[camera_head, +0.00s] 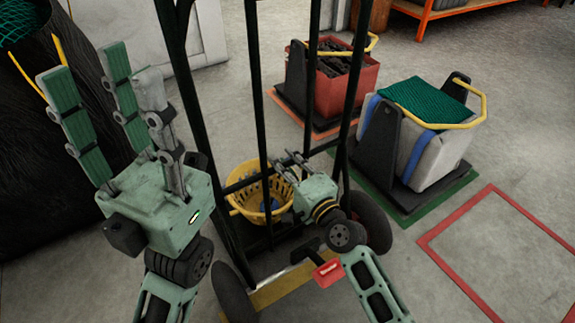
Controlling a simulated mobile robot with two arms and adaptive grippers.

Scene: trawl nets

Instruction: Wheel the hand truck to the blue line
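The hand truck (256,85) stands upright in the middle of the head view, with tall black bars, a yellow bar low down and dark wheels on both sides. A red pedal-like part (327,272) shows near its foot. My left gripper (108,78) is left of the frame with its fingers spread, open and empty, pointing up. My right gripper (292,163) is low at the frame, close to its bars. Its fingers are small and partly mixed with the bars, so I cannot tell whether it grips one. No blue line shows.
A yellow basket (247,199) shows behind the bars. A red crate (333,94) and a grey bin (440,157) with green net stand on the right. A red floor outline (465,272) surrounds bare floor. A dark net-topped bag (30,190) is at left.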

